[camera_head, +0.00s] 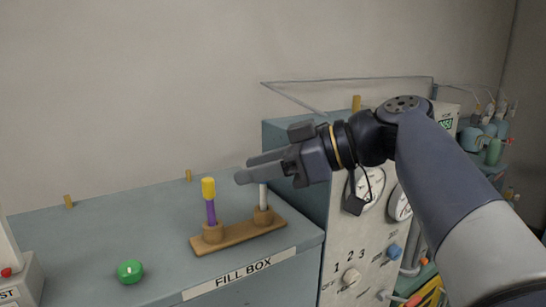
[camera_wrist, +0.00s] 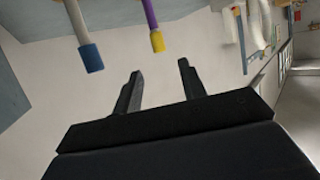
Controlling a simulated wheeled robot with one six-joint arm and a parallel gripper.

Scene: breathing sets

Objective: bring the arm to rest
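My gripper (camera_head: 242,170) is held in the air at the end of my arm, above the fill box (camera_head: 130,215) and pointing left. In the wrist view its two fingers (camera_wrist: 158,80) stand apart with nothing between them. A purple stick with a yellow top (camera_head: 209,200) stands upright in a wooden holder (camera_head: 240,235) to the lower left of the fingers. A white stick (camera_head: 263,195) stands in the same holder, its upper part hidden behind the gripper. In the wrist view the yellow top (camera_wrist: 157,41) and a blue top (camera_wrist: 91,58) show beyond the fingers.
A gauge panel (camera_head: 345,240) with dials and a knob stands right of the fill box, behind my arm. A green round button (camera_head: 130,271) is at the front left of the box top. Blue and green bottles (camera_head: 493,150) stand at the far right.

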